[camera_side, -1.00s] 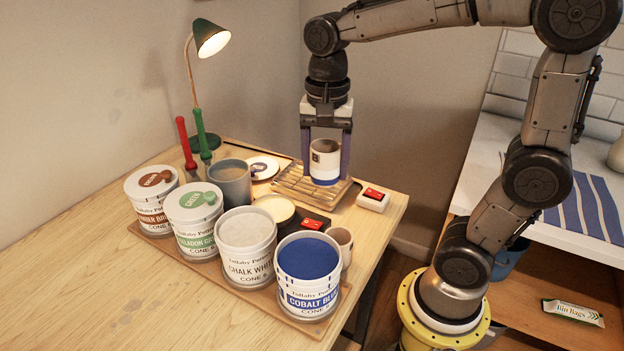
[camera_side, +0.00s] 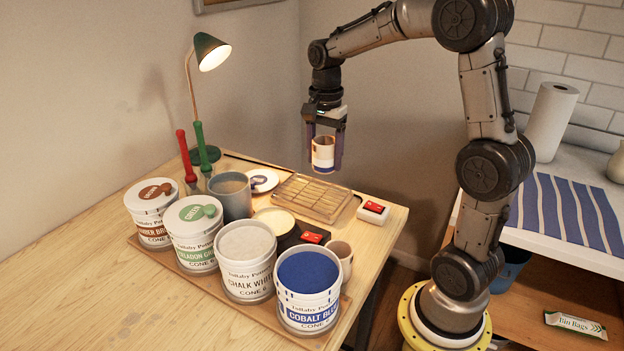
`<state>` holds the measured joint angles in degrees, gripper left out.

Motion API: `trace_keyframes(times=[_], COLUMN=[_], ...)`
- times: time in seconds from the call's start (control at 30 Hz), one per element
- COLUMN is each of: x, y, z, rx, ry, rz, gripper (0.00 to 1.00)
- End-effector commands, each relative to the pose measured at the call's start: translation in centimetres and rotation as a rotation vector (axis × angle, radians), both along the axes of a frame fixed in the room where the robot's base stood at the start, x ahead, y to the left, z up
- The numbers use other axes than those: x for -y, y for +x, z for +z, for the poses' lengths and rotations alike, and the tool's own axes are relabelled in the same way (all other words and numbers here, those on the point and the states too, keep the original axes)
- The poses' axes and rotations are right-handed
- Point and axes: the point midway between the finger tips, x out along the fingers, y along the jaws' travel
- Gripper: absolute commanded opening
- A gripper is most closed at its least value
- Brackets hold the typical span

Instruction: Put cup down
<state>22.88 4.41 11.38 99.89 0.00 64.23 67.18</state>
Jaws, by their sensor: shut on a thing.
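The cup (camera_side: 322,154) is white with a dark blue band round its lower part and a small dark mark on its side. My gripper (camera_side: 324,152) points down, with one finger on each side of the cup, and is shut on it. The cup is upright and in the air, above and behind the slatted wooden rack (camera_side: 311,197). No cup stands on the rack. The cup's inside is mostly hidden from this angle.
Four glaze buckets, among them a cobalt blue one (camera_side: 308,290), stand on a board at the front. A lamp (camera_side: 208,52) stands at the back left.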

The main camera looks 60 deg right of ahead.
Motion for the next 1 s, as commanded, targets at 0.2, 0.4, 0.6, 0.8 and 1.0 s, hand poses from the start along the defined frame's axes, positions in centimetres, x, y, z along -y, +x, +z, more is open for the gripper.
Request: trace_keyframes(times=[0.2,0.4,0.6,0.8,1.0], x=[1.1,1.5,1.7,1.8,1.8], y=[2.6,3.6,4.2,4.2,4.2], z=[-3.7,-4.9,-7.4,-8.8,-8.8], rx=[-0.004,-0.002,-0.004,-0.001,-0.001], ry=[0.002,0.001,0.002,0.001,0.000], rz=[0.001,0.001,0.001,0.001,0.001], gripper=[0.00,0.00,0.00,0.00,0.00])
